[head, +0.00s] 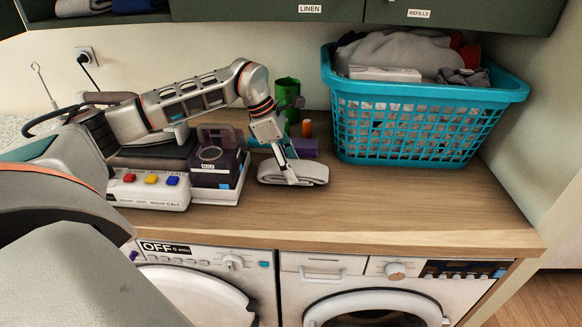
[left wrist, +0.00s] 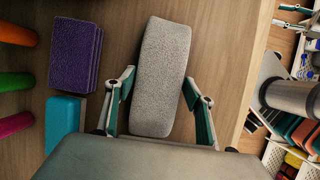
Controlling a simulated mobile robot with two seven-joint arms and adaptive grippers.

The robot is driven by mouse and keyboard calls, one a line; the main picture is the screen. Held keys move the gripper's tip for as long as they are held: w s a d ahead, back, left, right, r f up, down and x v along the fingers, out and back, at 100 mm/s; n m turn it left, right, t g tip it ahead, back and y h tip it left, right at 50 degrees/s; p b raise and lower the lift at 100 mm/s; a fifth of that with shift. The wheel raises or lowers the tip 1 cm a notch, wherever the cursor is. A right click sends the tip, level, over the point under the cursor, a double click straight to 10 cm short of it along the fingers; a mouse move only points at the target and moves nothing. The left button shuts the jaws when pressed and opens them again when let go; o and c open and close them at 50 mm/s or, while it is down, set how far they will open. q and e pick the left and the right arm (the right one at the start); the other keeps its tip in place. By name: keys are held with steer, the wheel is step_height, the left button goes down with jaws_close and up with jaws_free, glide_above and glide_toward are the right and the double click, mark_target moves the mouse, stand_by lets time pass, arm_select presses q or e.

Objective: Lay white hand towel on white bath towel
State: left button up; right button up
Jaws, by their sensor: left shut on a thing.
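My left gripper (head: 293,174) points down at the counter, just right of the dark box. It is shut on a light grey-white folded towel (head: 314,176), which looks like the hand towel. In the left wrist view the towel (left wrist: 162,70) extends forward from between the two fingers (left wrist: 160,112). The towel is at or close to the wooden counter; I cannot tell whether it touches. I cannot pick out the white bath towel for certain; a pale folded cloth (head: 82,7) lies on the upper left shelf. My right gripper is not in view.
A teal basket (head: 420,130) of cloths stands at the back right. Left of the towel are a dark box (head: 216,172) and a white device with coloured buttons (head: 150,190). A purple block (head: 305,147) and a green cup (head: 287,93) stand behind. The front-right counter (head: 420,210) is clear.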

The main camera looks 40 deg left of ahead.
arm_select(q)
steer(key=shift+f, duration=0.4)
steer(key=shift+f, duration=0.15)
steer(key=o, duration=1.1)
